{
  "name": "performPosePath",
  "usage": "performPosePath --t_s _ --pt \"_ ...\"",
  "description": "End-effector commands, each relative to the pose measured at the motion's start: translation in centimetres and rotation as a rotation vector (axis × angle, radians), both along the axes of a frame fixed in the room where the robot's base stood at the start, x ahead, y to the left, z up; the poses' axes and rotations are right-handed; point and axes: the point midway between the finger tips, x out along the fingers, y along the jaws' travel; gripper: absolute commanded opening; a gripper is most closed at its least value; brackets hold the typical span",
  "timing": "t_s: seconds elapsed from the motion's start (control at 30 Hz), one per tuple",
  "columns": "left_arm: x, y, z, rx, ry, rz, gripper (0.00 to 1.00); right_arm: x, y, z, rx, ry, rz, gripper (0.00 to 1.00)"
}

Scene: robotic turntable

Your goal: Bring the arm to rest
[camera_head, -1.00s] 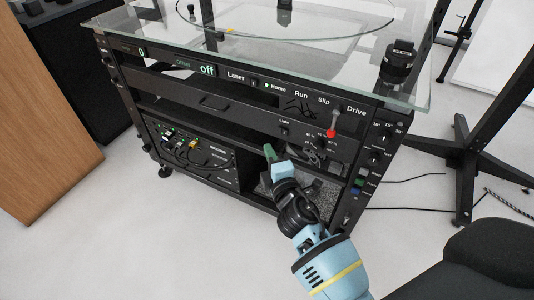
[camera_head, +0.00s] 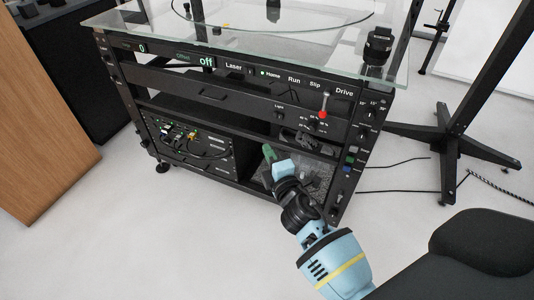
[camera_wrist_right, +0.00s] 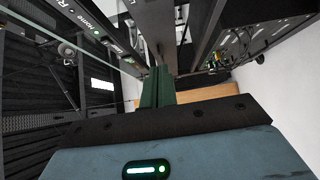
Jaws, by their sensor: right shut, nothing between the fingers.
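My right gripper (camera_head: 268,153) shows in the head view in front of the lower shelves of the black rack. Its green fingers are shut with nothing between them. In the right wrist view the fingers (camera_wrist_right: 158,87) stand side by side, closed, with rack parts around and beyond them. My right arm comes in from the lower right. My left gripper is not in view. The rack (camera_head: 215,95) carries a glass top (camera_head: 300,50) and a front panel with an "off" display.
A red-tipped lever (camera_head: 323,114) sticks out of the panel's right side. A black stand (camera_head: 445,140) is at the right, with cables on the floor. A wooden cabinet (camera_head: 45,110) is at the left. The pale floor (camera_head: 130,240) in front of the rack is clear.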

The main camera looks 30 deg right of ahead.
Motion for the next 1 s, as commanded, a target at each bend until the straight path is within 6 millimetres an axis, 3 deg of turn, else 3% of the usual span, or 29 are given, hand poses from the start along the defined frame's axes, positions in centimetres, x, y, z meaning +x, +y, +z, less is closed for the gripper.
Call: performPosePath --t_s 0.73,0.87,1.0 --pt "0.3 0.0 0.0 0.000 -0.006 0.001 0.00 -0.5 -0.1 -0.6 0.015 0.010 0.000 0.00" --pt "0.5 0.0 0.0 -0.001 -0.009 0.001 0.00 -3.3 -0.3 -3.6 0.104 0.068 -0.006 0.00" --pt "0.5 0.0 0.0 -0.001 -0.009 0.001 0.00 -9.5 -0.6 -8.8 0.295 0.184 -0.029 0.00"
